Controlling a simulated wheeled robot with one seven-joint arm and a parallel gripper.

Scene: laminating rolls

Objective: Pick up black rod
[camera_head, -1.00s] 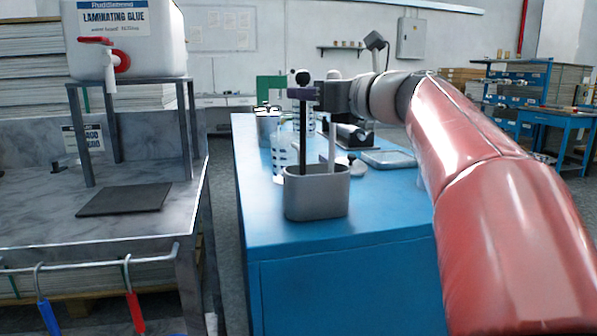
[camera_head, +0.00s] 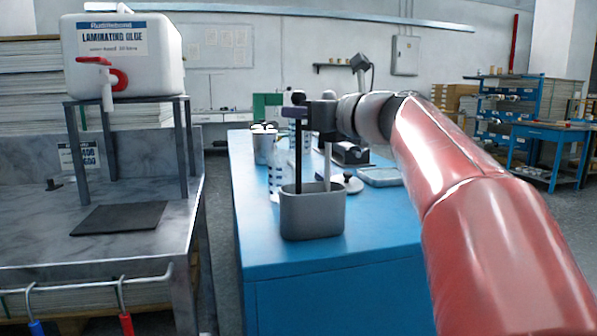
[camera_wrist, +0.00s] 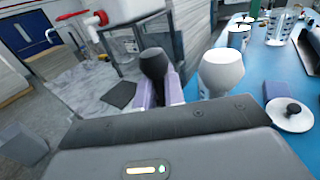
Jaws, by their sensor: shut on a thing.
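The black rod (camera_head: 298,160) stands upright in a grey oval holder (camera_head: 312,216), its lower end hidden inside. My gripper (camera_head: 294,113) is shut on the rod near its top, just below the black knob. In the wrist view the black knob (camera_wrist: 153,63) sits between my purple fingers (camera_wrist: 162,92).
The holder stands near the front of a blue cabinet top (camera_head: 262,235). A glue tank (camera_head: 124,60) stands over the marble bench (camera_head: 50,220) at left.

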